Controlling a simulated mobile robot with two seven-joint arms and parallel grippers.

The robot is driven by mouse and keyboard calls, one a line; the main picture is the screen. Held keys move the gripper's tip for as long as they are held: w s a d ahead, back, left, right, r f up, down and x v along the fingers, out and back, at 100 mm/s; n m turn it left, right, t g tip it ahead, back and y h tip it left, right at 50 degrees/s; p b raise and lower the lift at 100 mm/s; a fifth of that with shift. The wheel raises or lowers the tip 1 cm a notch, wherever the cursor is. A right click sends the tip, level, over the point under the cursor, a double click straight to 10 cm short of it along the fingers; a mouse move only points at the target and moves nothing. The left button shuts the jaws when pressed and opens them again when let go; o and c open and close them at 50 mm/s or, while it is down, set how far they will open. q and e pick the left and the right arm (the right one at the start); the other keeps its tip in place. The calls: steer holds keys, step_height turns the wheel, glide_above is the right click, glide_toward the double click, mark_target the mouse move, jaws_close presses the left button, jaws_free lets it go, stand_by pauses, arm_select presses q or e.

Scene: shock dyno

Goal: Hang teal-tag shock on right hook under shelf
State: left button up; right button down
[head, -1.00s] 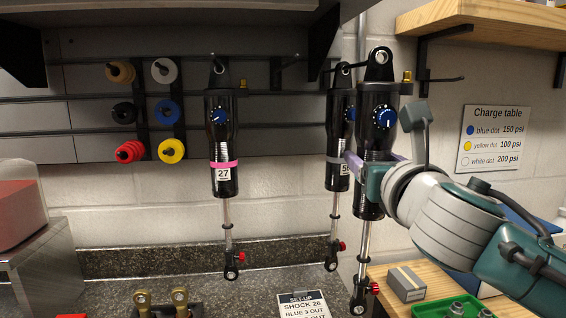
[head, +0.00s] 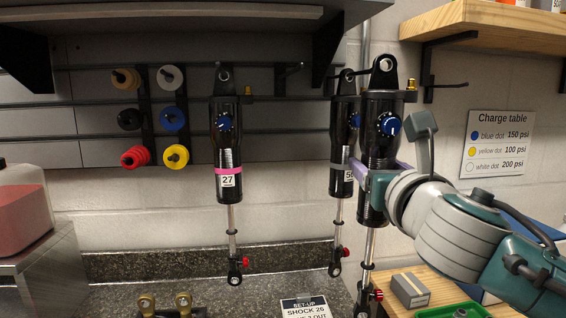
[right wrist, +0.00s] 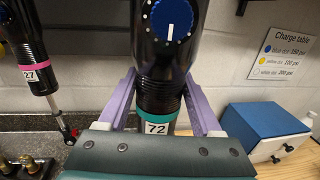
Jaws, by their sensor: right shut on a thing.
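The teal-tag shock (head: 379,160) is black with a blue dial and a top eyelet. It hangs upright in my right gripper (head: 368,180), which is shut around its body. In the right wrist view, the purple fingers (right wrist: 160,105) flank the shock (right wrist: 165,60), and its teal band reads 72 (right wrist: 157,128). My left gripper is out of view.
The pink-tag shock 27 (head: 226,150) hangs at the left. A grey-tag shock (head: 344,130) hangs just left of and partly behind the held one. Coloured rings (head: 172,117) hang on pegs. A charge table sign (head: 497,143) is on the right wall. A grey box (head: 409,290) sits below.

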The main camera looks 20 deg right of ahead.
steer(key=shift+w+r, duration=0.2)
steer(key=shift+w+d, duration=0.2)
steer(key=shift+w, duration=0.45)
steer(key=shift+w, duration=0.15)
steer(key=shift+w+d+f+b, duration=0.1)
steer(key=shift+w+b, duration=0.2)
steer(key=shift+b, duration=0.1)
steer(key=shift+w+d, duration=0.1)
steer(key=shift+w, duration=0.35)
